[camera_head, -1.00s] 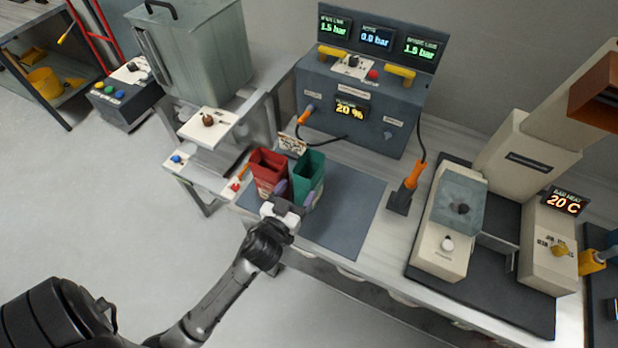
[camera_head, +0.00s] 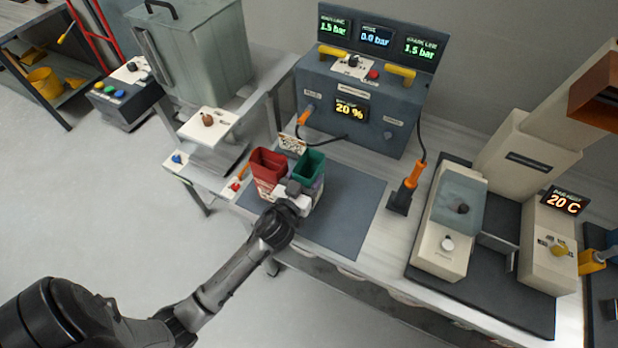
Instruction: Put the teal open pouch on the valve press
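The teal open pouch (camera_head: 310,166) stands upright with its mouth open on the dark mat, right beside a red open pouch (camera_head: 269,164). My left gripper (camera_head: 294,188) is at the near side of the two pouches, low in front of the gap between them, and covers part of their lower fronts. Its fingertips are mostly hidden, so I cannot tell whether it is open or touches the teal pouch. My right gripper is not in view. No readable label marks the valve press; a white stand with a brown knob (camera_head: 208,120) is left of the pouches.
The mat (camera_head: 345,215) is clear right of the pouches. A dark console (camera_head: 355,110) with a cable stands behind. An orange-handled tool (camera_head: 410,178) and a beige machine (camera_head: 440,240) stand right. Small switch boxes (camera_head: 236,184) edge the bench at left.

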